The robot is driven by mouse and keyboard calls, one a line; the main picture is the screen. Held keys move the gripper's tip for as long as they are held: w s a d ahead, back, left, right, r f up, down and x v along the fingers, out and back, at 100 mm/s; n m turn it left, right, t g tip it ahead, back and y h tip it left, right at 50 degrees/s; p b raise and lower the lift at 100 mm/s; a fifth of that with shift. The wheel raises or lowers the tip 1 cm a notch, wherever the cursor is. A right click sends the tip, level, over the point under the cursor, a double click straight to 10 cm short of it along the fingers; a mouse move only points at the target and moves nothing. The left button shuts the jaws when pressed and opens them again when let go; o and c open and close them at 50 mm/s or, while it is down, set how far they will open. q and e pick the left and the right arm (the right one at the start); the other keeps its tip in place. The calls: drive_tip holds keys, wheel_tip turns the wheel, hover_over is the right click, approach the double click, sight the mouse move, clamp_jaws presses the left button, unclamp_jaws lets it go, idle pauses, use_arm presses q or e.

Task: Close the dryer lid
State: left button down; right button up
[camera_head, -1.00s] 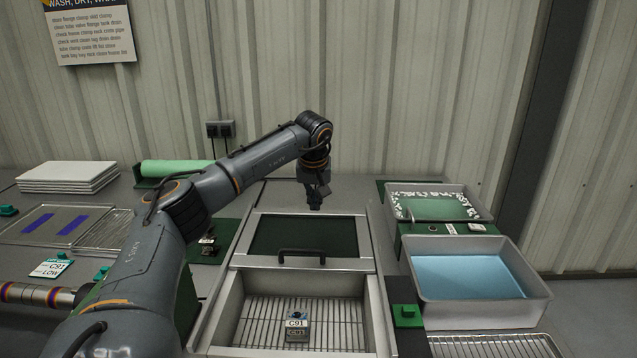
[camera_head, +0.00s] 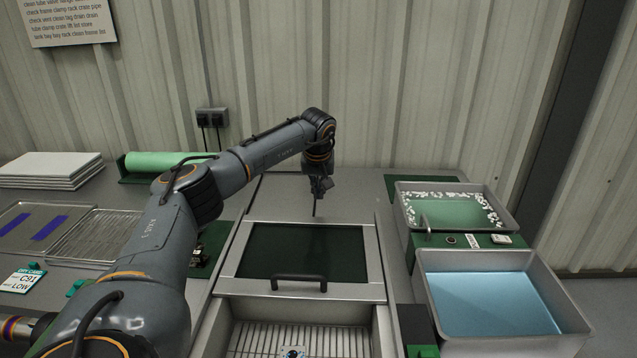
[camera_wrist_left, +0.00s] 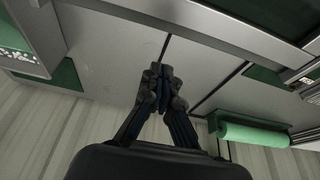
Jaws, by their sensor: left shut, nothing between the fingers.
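The dryer lid (camera_head: 345,258), a dark green panel in a grey metal frame with a black handle (camera_head: 299,279), lies back over the rear of the dryer. The front of the dryer (camera_head: 340,338) is open, showing a slatted rack with a part (camera_head: 291,353) cut off at the bottom edge. My left gripper (camera_head: 319,194) is behind the lid's far edge, pointing down, shut and empty. In the left wrist view its closed fingers (camera_wrist_left: 161,76) appear apart from the pale metal edge; exact contact cannot be told. My right gripper is not in view.
At right stand a blue-liquid basin (camera_head: 435,326) and a foamy green basin (camera_head: 407,222). At left are a green roll (camera_head: 165,161), white stacked sheets (camera_head: 50,168) and trays (camera_head: 85,236). My left arm crosses the left side. The corrugated wall closes off the back.

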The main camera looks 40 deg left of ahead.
use_arm(q)
drive_tip(key=f, duration=0.2)
drive_tip(key=s+f, duration=0.1)
drive_tip(key=f, duration=0.1)
drive_tip(key=shift+d+p, duration=0.35)
drive_tip(key=shift+p, duration=0.05)
drive_tip(key=shift+s+d+f, duration=0.1)
drive_tip(key=shift+s+d, duration=0.35)
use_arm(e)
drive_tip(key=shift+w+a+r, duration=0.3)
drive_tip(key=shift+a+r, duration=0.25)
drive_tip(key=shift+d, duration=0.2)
